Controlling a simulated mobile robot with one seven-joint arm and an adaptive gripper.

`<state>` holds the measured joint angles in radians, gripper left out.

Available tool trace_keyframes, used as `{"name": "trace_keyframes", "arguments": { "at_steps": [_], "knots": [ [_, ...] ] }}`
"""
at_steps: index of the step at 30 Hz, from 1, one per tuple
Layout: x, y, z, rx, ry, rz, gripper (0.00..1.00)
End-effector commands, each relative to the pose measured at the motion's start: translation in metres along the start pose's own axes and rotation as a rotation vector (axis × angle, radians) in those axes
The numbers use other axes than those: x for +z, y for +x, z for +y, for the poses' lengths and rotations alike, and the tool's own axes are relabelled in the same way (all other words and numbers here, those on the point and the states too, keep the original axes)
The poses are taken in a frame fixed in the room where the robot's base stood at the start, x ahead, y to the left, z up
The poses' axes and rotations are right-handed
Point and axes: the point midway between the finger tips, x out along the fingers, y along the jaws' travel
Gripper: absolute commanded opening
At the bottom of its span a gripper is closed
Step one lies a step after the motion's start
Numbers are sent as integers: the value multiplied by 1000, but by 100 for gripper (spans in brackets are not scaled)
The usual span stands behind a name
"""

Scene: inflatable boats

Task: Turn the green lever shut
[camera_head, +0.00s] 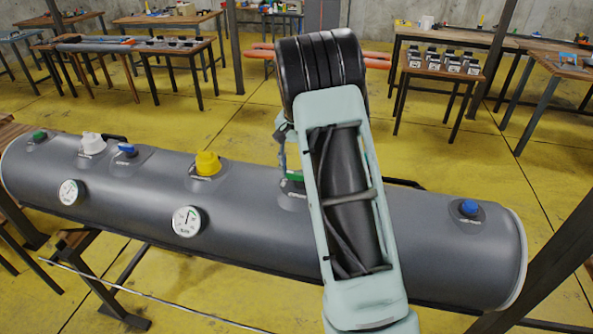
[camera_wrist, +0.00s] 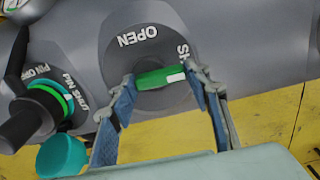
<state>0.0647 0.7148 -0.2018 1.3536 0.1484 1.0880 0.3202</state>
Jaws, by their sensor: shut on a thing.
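The green lever (camera_wrist: 158,77) sits on a round dark valve base on a grey inflatable tube (camera_head: 120,178). In the wrist view it lies nearly level, with a white mark at its right end, close to the partly covered "SH" lettering. The word "OPEN" is printed at the upper left of the base. My gripper (camera_wrist: 161,82) is shut on the lever, one blue-padded finger at each end. In the head view only a bit of the green lever (camera_head: 293,177) shows beside my arm, which hides most of the gripper.
The tube also carries a yellow cap (camera_head: 207,163), two white gauges (camera_head: 187,221), a white fitting (camera_head: 92,143) and blue valves (camera_head: 469,208). A black knob with a green ring (camera_wrist: 35,113) and a teal cap (camera_wrist: 62,156) are left of my gripper. Tables stand behind.

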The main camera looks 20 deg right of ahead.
Motion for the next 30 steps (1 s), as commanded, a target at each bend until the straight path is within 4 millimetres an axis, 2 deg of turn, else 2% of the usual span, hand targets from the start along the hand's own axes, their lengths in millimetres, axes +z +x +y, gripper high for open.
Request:
{"name": "trace_keyframes", "arguments": {
  "at_steps": [1, 2, 6, 17, 20, 30],
  "knots": [
    [0, 0, 0, -2, 4, 1, 20],
    [0, 0, 0, -2, 4, 1, 47],
    [0, 0, 0, -1, 3, 1, 62],
    [0, -5, 0, -2, 1, 2, 62],
    [-1, -17, 0, -2, 1, 3, 62],
    [-1, -88, 0, -2, 1, 4, 62]
  ]
}}
